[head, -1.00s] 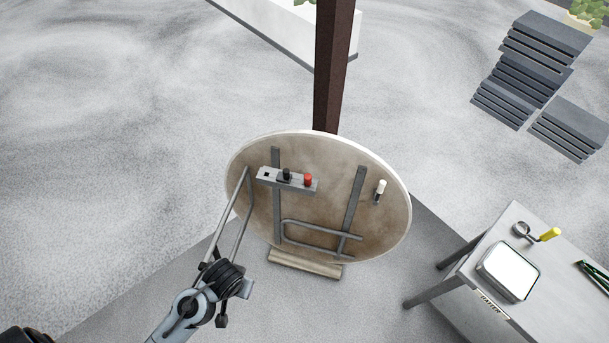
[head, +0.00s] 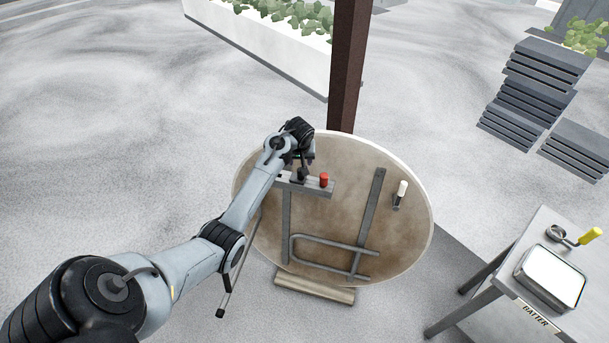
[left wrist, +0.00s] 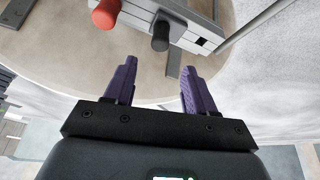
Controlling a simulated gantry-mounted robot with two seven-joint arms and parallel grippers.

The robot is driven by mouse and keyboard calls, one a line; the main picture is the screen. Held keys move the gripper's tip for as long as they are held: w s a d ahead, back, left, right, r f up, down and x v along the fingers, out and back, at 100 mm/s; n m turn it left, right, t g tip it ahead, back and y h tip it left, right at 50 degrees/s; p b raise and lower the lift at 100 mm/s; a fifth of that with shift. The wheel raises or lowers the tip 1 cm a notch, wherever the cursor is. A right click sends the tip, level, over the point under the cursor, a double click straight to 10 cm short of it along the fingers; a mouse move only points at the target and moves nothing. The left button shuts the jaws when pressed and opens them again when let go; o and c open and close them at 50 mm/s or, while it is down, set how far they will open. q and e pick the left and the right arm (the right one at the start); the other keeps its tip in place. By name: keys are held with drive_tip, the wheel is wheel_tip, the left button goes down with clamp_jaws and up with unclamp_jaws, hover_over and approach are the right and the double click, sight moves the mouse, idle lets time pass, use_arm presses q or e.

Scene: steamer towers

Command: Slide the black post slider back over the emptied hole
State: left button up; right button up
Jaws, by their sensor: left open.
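A grey bar (head: 317,189) crosses the tilted round board near its top. On it stand a black post slider (left wrist: 161,35) and a red post (head: 324,180), also seen in the left wrist view (left wrist: 105,15). A dark square hole (left wrist: 201,42) shows at the end of the bar, beyond the black post from the red one, and looks uncovered. My left gripper (head: 306,160) is at the bar by the black post. In the left wrist view its purple fingers (left wrist: 157,88) are open and empty, with the black post ahead between their lines. In the head view my gripper hides the hole. My right gripper is out of view.
The round board (head: 335,225) carries rails and a white post (head: 402,190). A brown pillar (head: 346,80) rises behind it. A thin rod (head: 237,272) hangs near my left forearm. A table with a batter tray (head: 549,277) stands at right. Slatted dark crates (head: 530,90) stand behind.

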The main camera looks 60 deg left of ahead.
use_arm(q)
drive_tip(key=b+x, duration=0.1)
drive_tip(key=x, duration=0.7)
drive_tip(key=shift+f, duration=0.3)
drive_tip(key=shift+x, duration=0.9)
clamp_jaws()
